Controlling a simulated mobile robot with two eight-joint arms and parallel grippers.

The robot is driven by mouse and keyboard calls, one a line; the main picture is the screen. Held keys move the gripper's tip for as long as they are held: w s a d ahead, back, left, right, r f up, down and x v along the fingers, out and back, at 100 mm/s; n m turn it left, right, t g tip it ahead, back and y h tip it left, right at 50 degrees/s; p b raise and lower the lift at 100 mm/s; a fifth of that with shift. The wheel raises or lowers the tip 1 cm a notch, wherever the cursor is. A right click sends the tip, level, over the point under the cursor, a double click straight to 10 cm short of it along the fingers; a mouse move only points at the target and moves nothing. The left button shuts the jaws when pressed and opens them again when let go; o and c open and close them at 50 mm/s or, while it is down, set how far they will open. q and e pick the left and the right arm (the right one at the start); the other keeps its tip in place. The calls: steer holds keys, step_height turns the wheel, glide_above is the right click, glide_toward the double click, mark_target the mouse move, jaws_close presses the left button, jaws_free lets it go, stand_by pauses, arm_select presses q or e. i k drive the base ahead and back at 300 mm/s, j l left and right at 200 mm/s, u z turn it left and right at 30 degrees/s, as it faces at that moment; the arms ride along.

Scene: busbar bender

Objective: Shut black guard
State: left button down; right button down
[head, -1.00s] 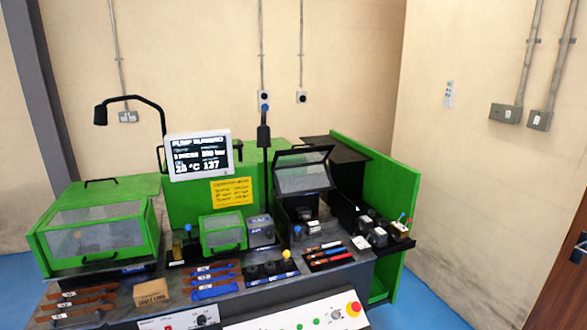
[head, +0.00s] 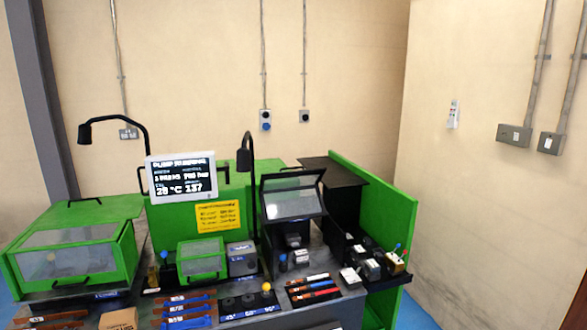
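The black guard (head: 291,203) stands raised at the right part of the green machine. It has a black frame and a clear window, and it is tilted up over a dark recess. A small block-shaped tool (head: 293,240) shows in the opening under it. Neither of my grippers is in the head view, so nothing of mine touches the guard.
A green guard with a clear window (head: 203,259) and a larger green guard (head: 72,262) stand to the left, both looking shut. A lamp (head: 246,155) rises just left of the black guard. Coloured bars (head: 313,289) lie in front. A green side panel (head: 393,210) stands at right.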

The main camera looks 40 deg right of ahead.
mark_target(320, 172)
steer(key=l+u, duration=0.15)
steer(key=l, duration=0.4)
steer(key=k+l+u, duration=0.15)
steer(key=l, duration=0.35)
steer(key=k+l, duration=0.1)
steer(key=l, duration=0.35)
steer(key=k+l, duration=0.1)
steer(key=l, duration=0.35)
steer(key=k+l+u, duration=0.1)
steer(key=l, duration=0.3)
steer(key=k+l, duration=0.1)
steer(key=l, duration=0.35)
steer(key=k+l, duration=0.1)
steer(key=l, duration=0.35)
steer(key=u, duration=0.05)
